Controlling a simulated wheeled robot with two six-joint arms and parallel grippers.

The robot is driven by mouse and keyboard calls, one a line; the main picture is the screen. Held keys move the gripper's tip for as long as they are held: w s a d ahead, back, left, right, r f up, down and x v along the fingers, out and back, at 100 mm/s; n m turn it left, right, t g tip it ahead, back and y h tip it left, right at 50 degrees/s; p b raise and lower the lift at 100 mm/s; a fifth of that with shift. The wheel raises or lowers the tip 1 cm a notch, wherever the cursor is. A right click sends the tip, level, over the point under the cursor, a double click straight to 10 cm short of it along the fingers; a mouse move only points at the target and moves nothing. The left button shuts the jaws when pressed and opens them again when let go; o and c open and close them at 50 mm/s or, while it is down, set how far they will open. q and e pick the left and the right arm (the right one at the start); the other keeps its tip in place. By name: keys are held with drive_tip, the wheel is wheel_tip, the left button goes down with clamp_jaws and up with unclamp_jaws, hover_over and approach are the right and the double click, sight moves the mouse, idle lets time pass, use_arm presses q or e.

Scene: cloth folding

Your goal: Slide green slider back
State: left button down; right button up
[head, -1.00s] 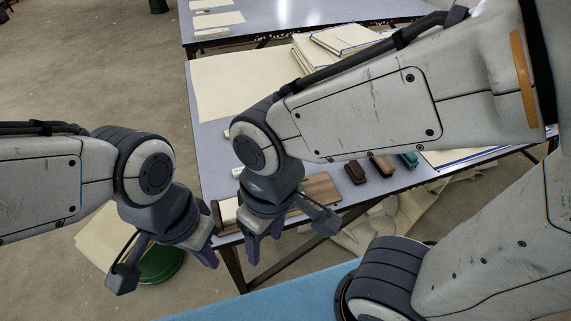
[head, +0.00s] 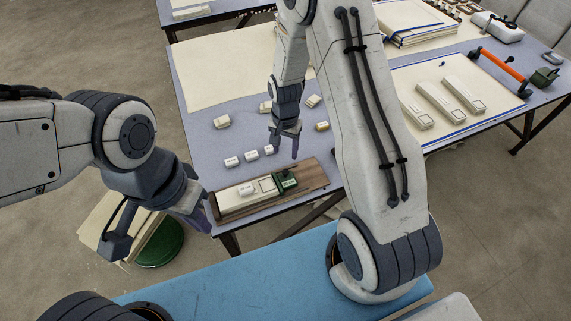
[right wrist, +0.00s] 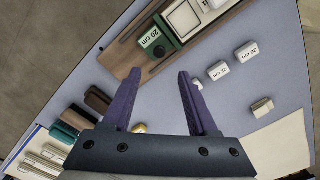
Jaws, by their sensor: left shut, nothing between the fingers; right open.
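The green slider (head: 286,182) sits near the right end of a wooden board (head: 312,172) at the table's front edge. In the right wrist view the green slider (right wrist: 158,44) bears a white "20 cm" label and a dark knob. A cream ruler-like piece (head: 236,200) lies on the board to its left. My right gripper (head: 286,148) is open and empty above the table, just behind the slider; its purple fingers (right wrist: 158,90) are apart from it. My left gripper (head: 205,222) is shut and empty at the left, beside the board's left end.
Small white labelled blocks (head: 250,155) lie behind the board. A large cream sheet (head: 215,75) covers the table's back left. A cream board with long pieces (head: 430,100) and an orange-handled tool (head: 500,64) lie at the right. A green round stool (head: 160,246) stands front left.

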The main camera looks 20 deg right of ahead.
sight(285, 171)
wheel_tip(285, 171, down, 10)
drive_tip(key=shift+f+p, duration=0.1)
drive_tip(key=shift+p, duration=0.7)
clamp_jaws()
idle(1.0)
